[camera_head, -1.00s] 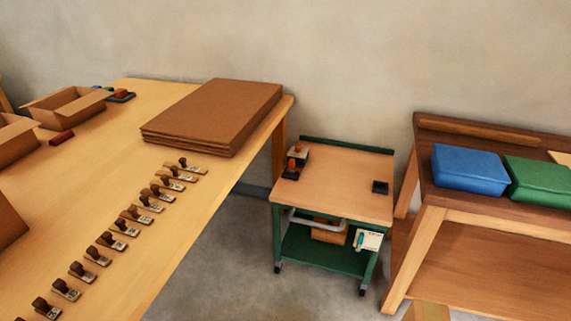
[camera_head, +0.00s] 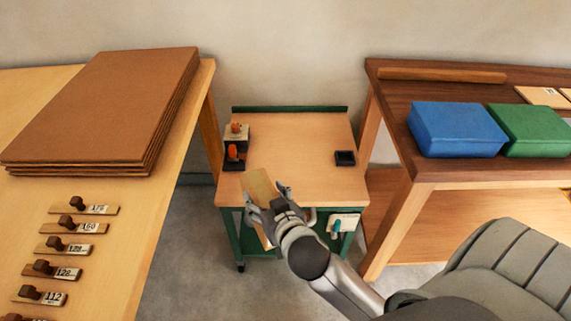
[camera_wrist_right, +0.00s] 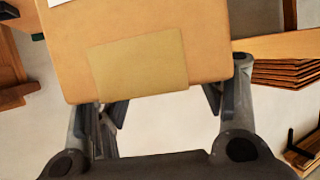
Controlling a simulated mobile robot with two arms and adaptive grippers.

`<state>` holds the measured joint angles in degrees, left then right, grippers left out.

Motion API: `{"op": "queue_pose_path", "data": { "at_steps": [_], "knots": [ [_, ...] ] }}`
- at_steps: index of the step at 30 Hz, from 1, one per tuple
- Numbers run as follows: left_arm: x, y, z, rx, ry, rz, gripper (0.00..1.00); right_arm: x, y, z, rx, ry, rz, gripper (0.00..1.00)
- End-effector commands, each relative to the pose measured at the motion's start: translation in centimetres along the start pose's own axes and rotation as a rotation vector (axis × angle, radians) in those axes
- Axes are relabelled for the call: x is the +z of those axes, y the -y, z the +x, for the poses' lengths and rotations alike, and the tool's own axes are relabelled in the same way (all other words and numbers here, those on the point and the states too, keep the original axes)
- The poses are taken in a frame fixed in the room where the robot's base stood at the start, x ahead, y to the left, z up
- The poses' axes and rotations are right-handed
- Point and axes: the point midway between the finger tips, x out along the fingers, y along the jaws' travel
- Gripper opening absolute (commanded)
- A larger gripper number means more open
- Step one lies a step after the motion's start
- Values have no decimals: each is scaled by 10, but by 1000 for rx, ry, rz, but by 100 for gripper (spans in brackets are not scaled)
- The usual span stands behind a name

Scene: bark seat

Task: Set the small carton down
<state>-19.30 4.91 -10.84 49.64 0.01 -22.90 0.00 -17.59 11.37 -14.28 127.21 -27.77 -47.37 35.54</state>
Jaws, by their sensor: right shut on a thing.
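My right gripper (camera_head: 268,198) is shut on the small carton (camera_head: 259,184), a tan box that shows between and beyond its fingers. In the head view the carton overlaps the front left of the green cart's wooden top (camera_head: 300,160); I cannot tell its height above it. My left gripper is not in view.
Stamps on a dark pad (camera_head: 236,148) stand at the cart's left, and a small black tray (camera_head: 345,158) lies at its right. A cardboard stack (camera_head: 105,110) is on the left table. Blue (camera_head: 456,130) and green (camera_head: 532,130) boxes sit on the right bench. The cart's middle is clear.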

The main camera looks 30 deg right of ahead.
Motion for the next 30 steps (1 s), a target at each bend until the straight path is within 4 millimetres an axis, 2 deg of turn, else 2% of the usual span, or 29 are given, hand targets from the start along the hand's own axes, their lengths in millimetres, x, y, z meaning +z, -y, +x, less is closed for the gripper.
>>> {"op": "queue_pose_path", "data": {
  "at_steps": [1, 6, 11, 15, 21, 26, 30],
  "knots": [
    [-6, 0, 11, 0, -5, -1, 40, 1, -2, 22, 19, -11, 8, 14],
    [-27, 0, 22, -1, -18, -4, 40, -11, -12, 76, 89, -11, 37, 14],
    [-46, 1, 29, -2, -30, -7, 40, -32, -22, 120, 161, -11, 66, 14],
    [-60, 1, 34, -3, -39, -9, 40, -56, -34, 152, 228, -11, 95, 14],
    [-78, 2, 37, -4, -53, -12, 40, -93, -50, 182, 318, -10, 131, 14],
    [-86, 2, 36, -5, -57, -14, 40, -115, -59, 191, 366, -8, 151, 14],
    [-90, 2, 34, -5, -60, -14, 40, -123, -65, 195, 387, -5, 157, 14]
  ]
}}
